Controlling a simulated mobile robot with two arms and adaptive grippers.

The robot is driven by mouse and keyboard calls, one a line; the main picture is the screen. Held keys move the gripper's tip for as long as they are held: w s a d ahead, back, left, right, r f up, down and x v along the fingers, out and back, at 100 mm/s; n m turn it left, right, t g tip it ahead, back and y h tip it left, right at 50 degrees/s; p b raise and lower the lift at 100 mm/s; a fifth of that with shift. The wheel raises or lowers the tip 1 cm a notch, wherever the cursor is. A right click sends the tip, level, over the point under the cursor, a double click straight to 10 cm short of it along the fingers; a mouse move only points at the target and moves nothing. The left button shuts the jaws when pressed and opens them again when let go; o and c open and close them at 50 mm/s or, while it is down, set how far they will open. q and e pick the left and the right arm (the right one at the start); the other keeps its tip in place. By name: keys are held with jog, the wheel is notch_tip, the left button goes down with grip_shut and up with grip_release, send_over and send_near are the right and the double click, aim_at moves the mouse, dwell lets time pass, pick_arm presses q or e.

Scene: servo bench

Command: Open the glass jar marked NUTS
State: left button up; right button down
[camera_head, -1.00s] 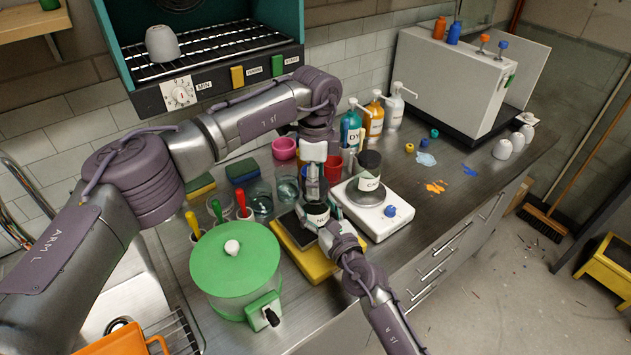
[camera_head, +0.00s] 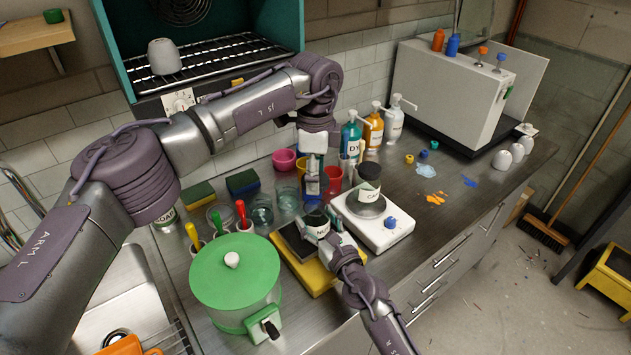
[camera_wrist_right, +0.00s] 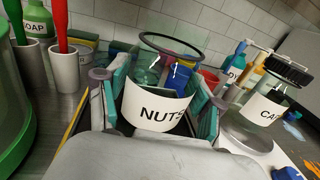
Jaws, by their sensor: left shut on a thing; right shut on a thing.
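The glass jar marked NUTS (camera_wrist_right: 160,100) stands upright between the pads of my right gripper (camera_wrist_right: 160,105), which is shut on its sides. The lid itself is mostly hidden by the fingers.
Pump bottles (camera_head: 373,130) stand at the back. The bench's right part has paint splashes.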

jog(key=shift+c, duration=0.4)
grip_release()
jog(key=shift+f, duration=0.1)
